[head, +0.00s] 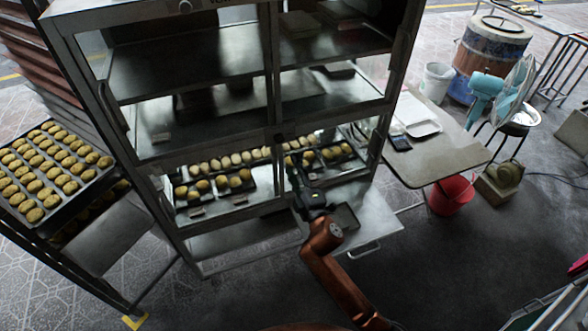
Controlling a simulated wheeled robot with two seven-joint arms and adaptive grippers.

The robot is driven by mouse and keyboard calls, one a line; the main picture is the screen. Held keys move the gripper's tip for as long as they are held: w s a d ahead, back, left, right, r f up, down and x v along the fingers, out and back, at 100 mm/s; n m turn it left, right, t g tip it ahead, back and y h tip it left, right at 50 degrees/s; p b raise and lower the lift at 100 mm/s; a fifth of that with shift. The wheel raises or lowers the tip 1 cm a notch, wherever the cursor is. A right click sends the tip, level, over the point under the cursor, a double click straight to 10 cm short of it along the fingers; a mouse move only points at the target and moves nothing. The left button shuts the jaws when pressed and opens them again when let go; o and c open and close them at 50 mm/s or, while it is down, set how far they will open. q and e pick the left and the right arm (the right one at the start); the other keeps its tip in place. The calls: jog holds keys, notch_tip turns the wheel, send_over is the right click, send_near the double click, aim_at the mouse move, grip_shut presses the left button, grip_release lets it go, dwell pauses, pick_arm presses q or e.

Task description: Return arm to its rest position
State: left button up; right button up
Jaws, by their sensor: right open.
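My right gripper (297,160) is at the front of the metal-framed glass cabinet (272,110), near its lower shelf of pastries. It is open, and I see nothing held in it. My dark red right arm comes up from the bottom of the head view and bends towards the cabinet. The dark fingers blend with the dark trays behind, so I cannot tell whether they touch anything. My left gripper is not in view.
Pastry trays (55,170) stand on a rack at the left. A table (440,153) stands right of the cabinet, with a red bucket (451,192) beneath its edge. A turquoise fan (487,92) stands behind it. The floor (460,265) at the lower right is clear.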

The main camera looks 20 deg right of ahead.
jog(key=s+d+f+m+g+h, duration=0.2)
jog(key=s+d+f+m+g, duration=0.3)
jog(key=s+f, duration=0.35)
jog(key=s+d+f+m+g+h, duration=0.2)
jog(key=s+d+f+m, duration=0.2)
jog(key=s+d+f, duration=0.4)
jog(key=s+a+f+m+g+y, duration=0.1)
jog(key=s+f+m+g, duration=0.4)
jog(key=s, duration=0.8)
jog(key=s+f+m+g+y, duration=0.15)
jog(key=s+f+g, duration=0.4)
jog(key=s, duration=0.75)
jog(key=s+a+f, duration=0.1)
jog(key=s+f, duration=0.1)
jog(key=f, duration=1.4)
jog(key=s+a+f, duration=0.1)
jog(key=s+f, duration=0.2)
jog(key=f, duration=1.3)
jog(key=s+f+n, duration=0.1)
jog(key=s+f, duration=1.5)
jog(key=s, duration=0.3)
jog(key=shift+d+g+y, duration=0.2)
jog(key=shift+g+y, duration=0.25)
